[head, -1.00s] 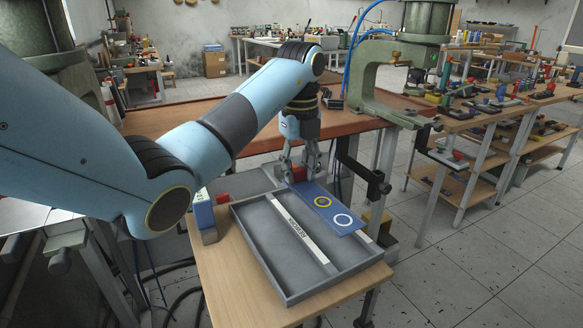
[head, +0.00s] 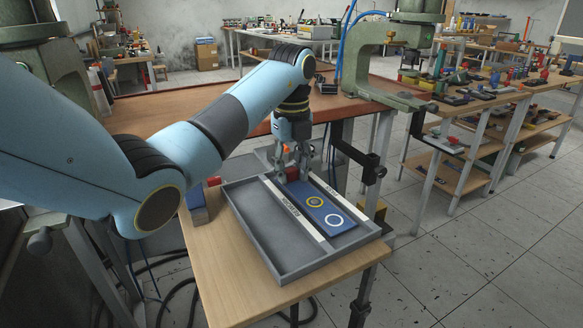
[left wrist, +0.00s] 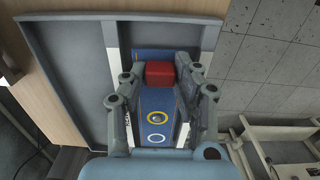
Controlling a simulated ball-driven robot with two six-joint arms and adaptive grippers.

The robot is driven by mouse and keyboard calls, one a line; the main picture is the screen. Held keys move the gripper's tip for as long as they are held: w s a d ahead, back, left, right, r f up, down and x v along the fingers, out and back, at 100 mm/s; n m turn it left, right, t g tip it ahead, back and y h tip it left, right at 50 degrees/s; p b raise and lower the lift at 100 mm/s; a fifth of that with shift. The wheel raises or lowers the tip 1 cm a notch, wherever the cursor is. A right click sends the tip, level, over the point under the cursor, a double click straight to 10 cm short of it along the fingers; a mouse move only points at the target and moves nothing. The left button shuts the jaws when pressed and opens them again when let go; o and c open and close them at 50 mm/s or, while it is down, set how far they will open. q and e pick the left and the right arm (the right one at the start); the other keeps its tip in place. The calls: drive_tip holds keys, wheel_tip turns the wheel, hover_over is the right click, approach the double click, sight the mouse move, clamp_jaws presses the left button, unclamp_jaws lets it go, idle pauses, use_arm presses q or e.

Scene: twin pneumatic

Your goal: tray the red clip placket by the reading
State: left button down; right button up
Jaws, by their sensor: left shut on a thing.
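The placket (head: 324,210) is a blue plate with a yellow ring and a white ring. It is in the right compartment of the grey tray (head: 330,262), close along the white labelled strip (head: 292,208); whether it rests fully on the floor I cannot tell. Its red clip (left wrist: 160,73) is at the end by my left gripper (head: 290,172). In the left wrist view, the fingers of my left gripper (left wrist: 158,75) stand on both sides of the red clip and are shut on it. The clip is mostly hidden by the fingers in the head view. My right gripper is not in view.
The tray stands on a small wooden table (head: 220,270); its left compartment is empty. A blue box (head: 197,200) stands at its left edge. A green press frame (head: 385,70) and a black clamp (head: 370,170) are behind and right. Open tiled floor lies right.

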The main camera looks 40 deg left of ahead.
use_arm(q)
drive_tip(key=shift+f, duration=0.4)
idle(0.6)
drive_tip(key=c, duration=0.9)
unclamp_jaws()
drive_tip(key=shift+r, duration=0.15)
